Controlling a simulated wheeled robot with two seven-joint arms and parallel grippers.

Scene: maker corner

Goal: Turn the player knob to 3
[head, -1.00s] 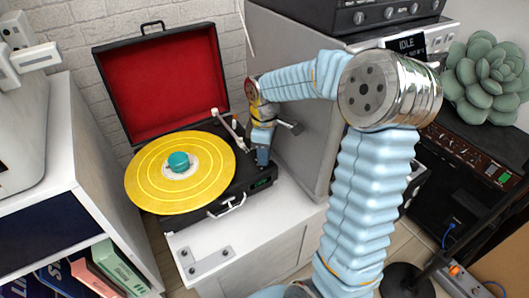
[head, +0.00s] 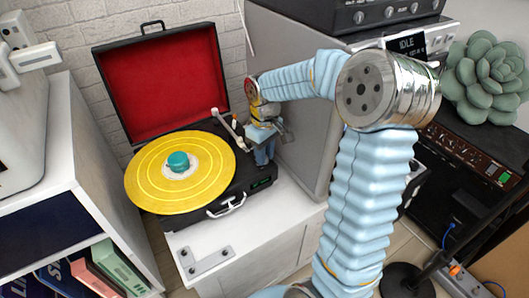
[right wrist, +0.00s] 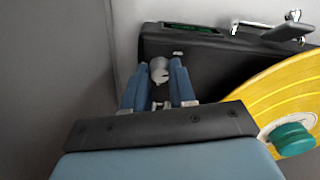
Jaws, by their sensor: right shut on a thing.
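The record player (head: 203,213) is an open black case with a red-lined lid and a yellow record (head: 150,187) on it. Its knob (right wrist: 160,70), small and grey, shows in the right wrist view near the player's corner. My right gripper (head: 263,157) reaches down onto the right part of the player's top. In the right wrist view my right gripper (right wrist: 157,78) is shut on the knob, one blue finger on each side. The knob is hidden by the gripper in the head view. A small pale mark (right wrist: 178,53) lies beside it. I cannot read the setting. My left gripper is out of view.
The tonearm (head: 230,130) stands just left of my gripper. A grey cabinet side (head: 290,95) rises close on the right. A small green display (right wrist: 195,28) is on the player's front. The white tabletop has free room in front, beside a grey bracket (head: 205,260).

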